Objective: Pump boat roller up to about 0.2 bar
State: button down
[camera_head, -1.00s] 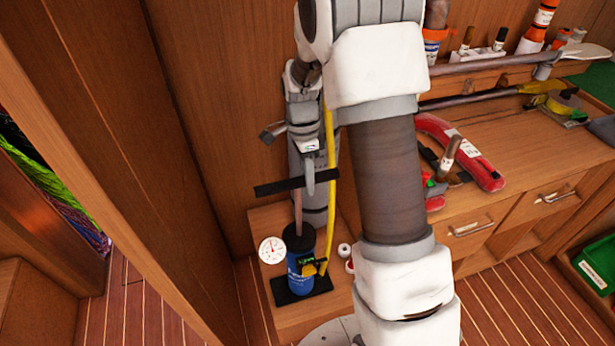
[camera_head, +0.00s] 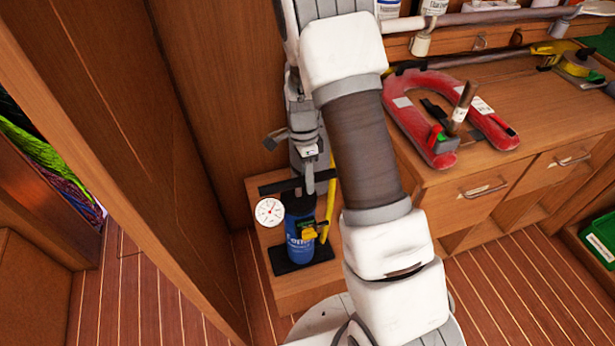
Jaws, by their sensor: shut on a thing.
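A blue hand pump (camera_head: 300,240) with a black foot stands upright on a low wooden ledge. Its black T-handle (camera_head: 270,187) is low, close above the blue body. My gripper (camera_head: 310,183) is shut on the handle from above; the fingertips are small and partly hidden by my arm. A white round gauge (camera_head: 269,212) with a red needle sits left of the pump; its scale is too small to read. A yellow hose (camera_head: 331,212) rises beside the pump and goes behind my arm. I cannot make out a boat roller.
A wooden wall edge (camera_head: 130,180) stands close on the left. A red horseshoe-shaped float (camera_head: 415,130) and tools lie on the workbench (camera_head: 540,120) to the right. A green crate (camera_head: 600,240) is at the far right. The plank floor in front is clear.

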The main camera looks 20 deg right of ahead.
jog(key=shift+s+f, duration=0.1)
jog(key=shift+f, duration=0.15)
jog(key=c, duration=0.6)
grip_release()
jog(key=shift+r, duration=0.1)
jog(key=shift+w+r+p, duration=0.4)
jog(key=shift+w+r, duration=0.2)
jog(key=shift+r, duration=2.2)
jog(key=shift+w+r+p, duration=0.45)
jog(key=shift+w+r, duration=0.15)
jog(key=shift+r, duration=2.25)
jog(key=shift+w+r+p, duration=0.4)
jog(key=shift+w+r, duration=0.2)
jog(key=shift+r, duration=2.2)
